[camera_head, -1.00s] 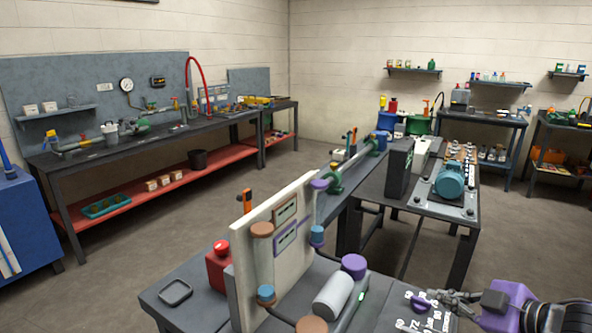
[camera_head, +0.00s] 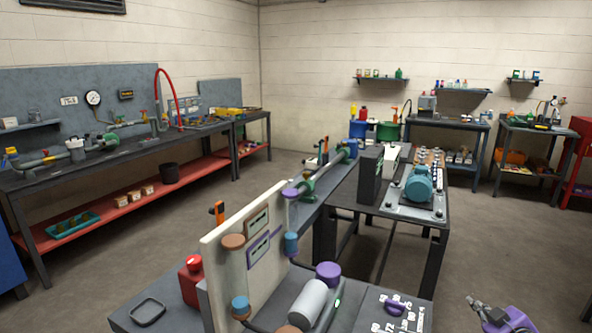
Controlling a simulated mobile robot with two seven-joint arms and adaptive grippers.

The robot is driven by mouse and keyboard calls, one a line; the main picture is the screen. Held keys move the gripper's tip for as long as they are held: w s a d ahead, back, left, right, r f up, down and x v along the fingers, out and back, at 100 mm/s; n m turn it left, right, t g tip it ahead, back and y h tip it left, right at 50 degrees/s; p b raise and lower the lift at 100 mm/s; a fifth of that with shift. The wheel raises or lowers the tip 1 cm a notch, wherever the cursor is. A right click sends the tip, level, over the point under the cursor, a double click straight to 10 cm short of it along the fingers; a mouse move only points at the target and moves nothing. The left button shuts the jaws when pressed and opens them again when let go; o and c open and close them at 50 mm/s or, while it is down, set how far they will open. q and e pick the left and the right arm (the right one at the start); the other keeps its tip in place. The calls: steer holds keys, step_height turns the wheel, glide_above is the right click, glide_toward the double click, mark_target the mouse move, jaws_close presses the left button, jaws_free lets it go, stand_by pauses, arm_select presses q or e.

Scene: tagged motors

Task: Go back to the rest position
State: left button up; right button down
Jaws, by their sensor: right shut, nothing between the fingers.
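My right gripper (camera_head: 484,311) is at the bottom right of the head view, over the floor to the right of the near bench. Its dark fingers are shut with nothing between them, and the purple wrist part is cut by the lower edge. It is apart from the bench and from the dark board with tags (camera_head: 397,312) at the bench's right end. A purple tag (camera_head: 396,305) lies on that board. A teal motor (camera_head: 418,186) sits on a grey plate on the bench behind. My left gripper does not show.
Workbenches line the walls. The floor (camera_head: 510,240) on the right is free.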

steer(key=s+a+f+g+y, duration=0.1)
steer(key=s+a+f+g, duration=0.1)
steer(key=s+a+f, duration=0.75)
steer(key=s+a+f+g+y, duration=0.1)
steer(key=s+a+f, duration=0.6)
steer(key=s+f, duration=0.45)
arm_select(q)
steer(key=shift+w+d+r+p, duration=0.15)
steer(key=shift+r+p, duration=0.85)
steer(key=shift+p, duration=0.15)
arm_select(e)
steer(key=s+a+r+m+g+y, duration=0.1)
steer(key=s+a+m, duration=0.4)
steer(key=s+a, duration=1.2)
steer(key=shift+s+a+r+g, duration=0.3)
steer(key=shift+a+r, duration=0.1)
steer(key=shift+a, duration=0.25)
